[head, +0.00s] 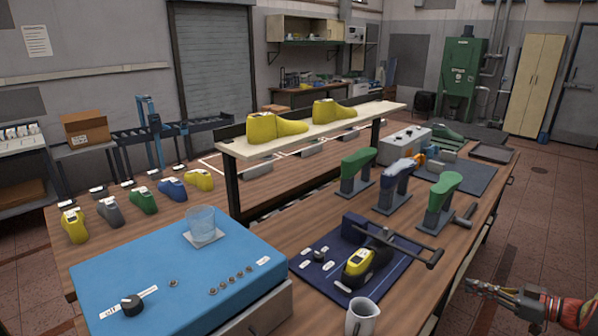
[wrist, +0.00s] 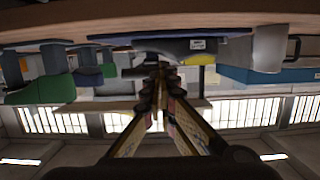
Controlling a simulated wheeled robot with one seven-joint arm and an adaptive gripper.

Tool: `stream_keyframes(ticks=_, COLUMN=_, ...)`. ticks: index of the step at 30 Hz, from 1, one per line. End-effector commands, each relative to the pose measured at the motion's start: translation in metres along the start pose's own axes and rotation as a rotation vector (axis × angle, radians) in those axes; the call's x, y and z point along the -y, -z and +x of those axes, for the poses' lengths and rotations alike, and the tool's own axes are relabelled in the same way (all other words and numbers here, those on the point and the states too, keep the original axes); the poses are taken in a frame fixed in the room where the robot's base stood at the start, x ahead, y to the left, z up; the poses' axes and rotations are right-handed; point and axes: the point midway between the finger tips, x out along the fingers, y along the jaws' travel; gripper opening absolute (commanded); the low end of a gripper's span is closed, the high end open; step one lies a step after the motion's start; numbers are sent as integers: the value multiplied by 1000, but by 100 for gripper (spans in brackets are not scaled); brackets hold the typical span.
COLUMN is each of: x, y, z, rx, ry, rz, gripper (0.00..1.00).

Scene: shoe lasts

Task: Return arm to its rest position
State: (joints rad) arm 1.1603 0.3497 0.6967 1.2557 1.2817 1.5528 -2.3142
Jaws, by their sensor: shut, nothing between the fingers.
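My gripper (head: 482,289) is at the lower right in the head view, off the right edge of the workbench (head: 405,307) and apart from it. Its fingers are together with nothing between them. In the wrist view the closed fingers (wrist: 160,80) point up the middle of the picture, and the scene appears upside down. The bench edge (wrist: 150,22) runs along the top of that view. My arm reaches in from the lower right corner of the head view.
A white mug (head: 362,317) stands near the bench's front edge. A navy mat (head: 330,262) holds a yellow-and-black last (head: 368,268). Green and grey lasts on stands (head: 438,200) are behind. A blue box (head: 190,275) is at left. Floor (head: 545,215) right of the bench is clear.

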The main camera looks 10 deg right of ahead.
Motion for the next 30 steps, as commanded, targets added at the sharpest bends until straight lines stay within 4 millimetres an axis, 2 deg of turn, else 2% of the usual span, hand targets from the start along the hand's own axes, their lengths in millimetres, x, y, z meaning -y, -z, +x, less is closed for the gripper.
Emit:
stream_keyframes(ticks=5, x=-3, y=-4, z=0, rx=15, ry=-13, rz=167, gripper=0)
stream_keyframes(ticks=8, x=1, y=-26, z=1, rx=77, ry=-22, rz=382, gripper=0)
stream_keyframes(ticks=12, x=33, y=-74, z=2, rx=219, ry=-36, rz=749, gripper=0)
stream_keyframes(ticks=16, x=71, y=-90, z=-4, rx=384, ry=-92, rz=1024, gripper=0)
stream_keyframes(ticks=19, x=107, y=-87, z=-1, rx=533, ry=-154, rz=1183, gripper=0)
stream_keyframes(ticks=23, x=159, y=-67, z=6, rx=736, ry=-280, rz=1305, gripper=0)
stream_keyframes(ticks=26, x=200, y=-44, z=10, rx=870, ry=-404, rz=1323, gripper=0)
stream_keyframes(ticks=30, x=252, y=-11, z=12, rx=981, ry=-563, rz=1258, gripper=0)
